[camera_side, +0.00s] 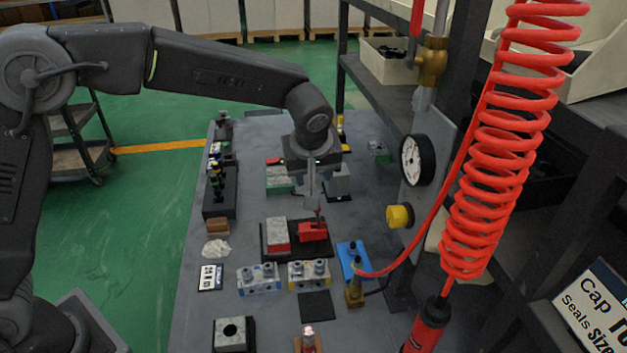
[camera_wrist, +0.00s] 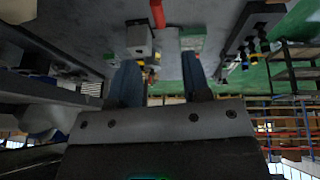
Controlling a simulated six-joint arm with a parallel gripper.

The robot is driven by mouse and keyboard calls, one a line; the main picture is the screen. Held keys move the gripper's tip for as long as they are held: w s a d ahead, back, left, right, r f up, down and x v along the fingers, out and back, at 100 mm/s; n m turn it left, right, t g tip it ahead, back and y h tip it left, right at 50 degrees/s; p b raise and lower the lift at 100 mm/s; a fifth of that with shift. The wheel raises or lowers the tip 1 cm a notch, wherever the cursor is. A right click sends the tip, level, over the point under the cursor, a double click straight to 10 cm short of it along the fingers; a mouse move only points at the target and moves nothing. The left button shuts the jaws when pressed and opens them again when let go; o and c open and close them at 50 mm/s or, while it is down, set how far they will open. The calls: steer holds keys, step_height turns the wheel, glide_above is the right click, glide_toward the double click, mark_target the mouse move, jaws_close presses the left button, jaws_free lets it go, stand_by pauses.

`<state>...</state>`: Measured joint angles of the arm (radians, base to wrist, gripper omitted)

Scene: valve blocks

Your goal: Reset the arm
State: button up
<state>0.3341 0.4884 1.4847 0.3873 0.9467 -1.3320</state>
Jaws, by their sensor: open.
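My gripper (camera_side: 313,200) points down over the workbench in the side view, above and close to a red block (camera_side: 312,232) on a black base. Whether it touches that block cannot be told from this angle. In the wrist view the two fingers of my gripper (camera_wrist: 160,85) stand apart with nothing held between them. Beyond them a grey block (camera_wrist: 139,40) and a green-and-white block (camera_wrist: 192,38) show on the bench. A red bar (camera_wrist: 157,13) appears at the top of that view.
On the grey bench (camera_side: 215,325) stand a grey-and-red block (camera_side: 277,236), valve blocks (camera_side: 259,278), a blue block (camera_side: 350,258) and a black rack (camera_side: 219,195). A coiled red hose (camera_side: 500,140), a gauge (camera_side: 417,160) and a yellow knob (camera_side: 399,215) stand at right.

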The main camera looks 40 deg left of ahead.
steer(key=shift+r, duration=0.1)
steer(key=s+a+r+m+t+h, duration=0.1)
steer(key=s+a+r+m, duration=0.3)
steer(key=s, duration=0.6)
steer(key=s+a+r+m+h, duration=0.1)
steer(key=s+a+r+m, duration=0.1)
steer(key=s+a+r, duration=0.65)
steer(key=s+d+f+m, duration=0.1)
steer(key=s+f+m, duration=0.2)
steer(key=s, duration=0.7)
step_height(320, 180, down, 2)
steer(key=shift+t, duration=0.3)
